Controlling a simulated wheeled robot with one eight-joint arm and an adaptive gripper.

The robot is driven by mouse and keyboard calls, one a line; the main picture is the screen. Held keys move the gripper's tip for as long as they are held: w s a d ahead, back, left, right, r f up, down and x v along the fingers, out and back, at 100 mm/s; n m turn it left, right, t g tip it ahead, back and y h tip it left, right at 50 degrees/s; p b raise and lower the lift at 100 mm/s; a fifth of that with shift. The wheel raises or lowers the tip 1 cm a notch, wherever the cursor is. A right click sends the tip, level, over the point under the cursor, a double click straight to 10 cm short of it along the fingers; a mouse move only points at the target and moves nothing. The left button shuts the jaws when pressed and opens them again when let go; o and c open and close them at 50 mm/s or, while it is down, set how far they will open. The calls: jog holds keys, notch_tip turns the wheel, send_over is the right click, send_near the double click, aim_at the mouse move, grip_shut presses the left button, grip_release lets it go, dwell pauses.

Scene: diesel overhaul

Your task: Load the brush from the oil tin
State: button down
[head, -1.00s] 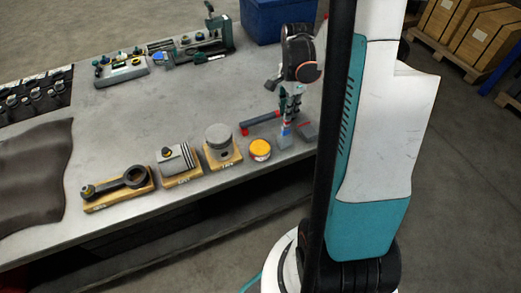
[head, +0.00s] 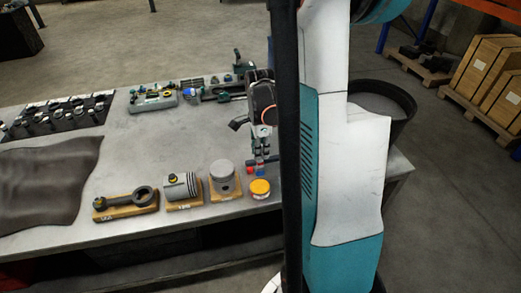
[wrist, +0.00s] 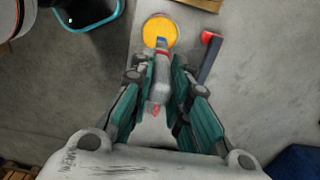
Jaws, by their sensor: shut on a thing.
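The brush (wrist: 161,68) is held between the fingers of my gripper (wrist: 158,88); its pale and red body and blue end show in the wrist view. The round tin with an orange-yellow top (head: 260,187) stands near the front edge of the bench; its top (wrist: 159,28) is also in the wrist view. The blue end of the brush overlaps the near part of the tin's top there, but I cannot tell whether they touch. In the head view my gripper (head: 263,147) is above and behind the tin, with the brush pointing down.
A dark bar with a red end (wrist: 209,55) lies to the right of the tin in the wrist view. A grey tool tray (head: 153,102) is at the back. The middle of the bench (head: 175,140) is clear.

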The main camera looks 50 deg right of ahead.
aim_at(260, 167)
jog(key=shift+a+f, duration=0.1)
jog(key=shift+f, duration=0.3)
jog(key=shift+f+b, duration=2)
jog(key=shift+f, duration=0.65)
jog(key=shift+f+b, duration=0.55)
jog(key=shift+b, duration=0.1)
dwell(0.3)
jog(key=shift+r, duration=0.15)
jog(key=shift+r+p, duration=2.25)
jog(key=shift+r, duration=1.2)
jog(key=shift+f, duration=0.1)
